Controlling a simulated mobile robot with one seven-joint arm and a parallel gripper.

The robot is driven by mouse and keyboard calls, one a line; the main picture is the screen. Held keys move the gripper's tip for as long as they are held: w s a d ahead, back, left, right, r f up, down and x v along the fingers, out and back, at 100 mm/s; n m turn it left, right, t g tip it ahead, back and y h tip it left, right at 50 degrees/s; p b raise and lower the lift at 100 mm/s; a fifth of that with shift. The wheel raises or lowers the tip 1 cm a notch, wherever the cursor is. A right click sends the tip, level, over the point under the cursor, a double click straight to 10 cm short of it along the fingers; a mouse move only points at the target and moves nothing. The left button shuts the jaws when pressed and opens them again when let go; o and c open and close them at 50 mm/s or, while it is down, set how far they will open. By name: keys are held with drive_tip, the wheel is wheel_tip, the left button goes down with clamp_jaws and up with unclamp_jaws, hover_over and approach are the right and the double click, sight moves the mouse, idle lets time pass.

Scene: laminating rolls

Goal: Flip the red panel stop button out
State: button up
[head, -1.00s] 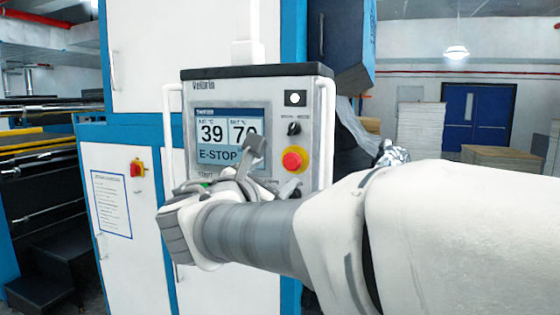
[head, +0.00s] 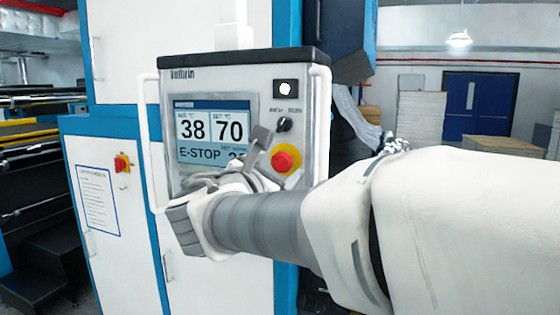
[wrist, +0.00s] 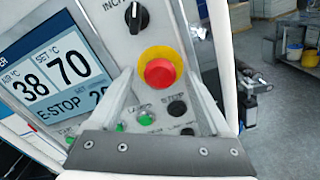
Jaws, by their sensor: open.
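The red stop button (head: 283,161) stands on a yellow ring at the right of the control panel (head: 215,80), below a black rotary knob. The screen (head: 215,130) reads E-STOP. In the wrist view the button (wrist: 160,72) sits between the tips of my gripper (wrist: 160,84), with one finger to its left and one to its right. My gripper is open and holds nothing. In the head view one grey fingertip shows just left of the button, and my arm covers the panel's lower part. I cannot tell whether the fingers touch the button.
A black selector knob (wrist: 137,18) is above the button. Green (wrist: 146,118) and black (wrist: 177,109) push buttons lie below it, between the fingers. White handle bars (head: 318,115) flank the panel. Another red switch (head: 122,163) is on the cabinet at left.

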drive_tip(key=shift+w+d, duration=0.15)
drive_tip(key=shift+w, duration=0.2)
clamp_jaws()
idle(0.3)
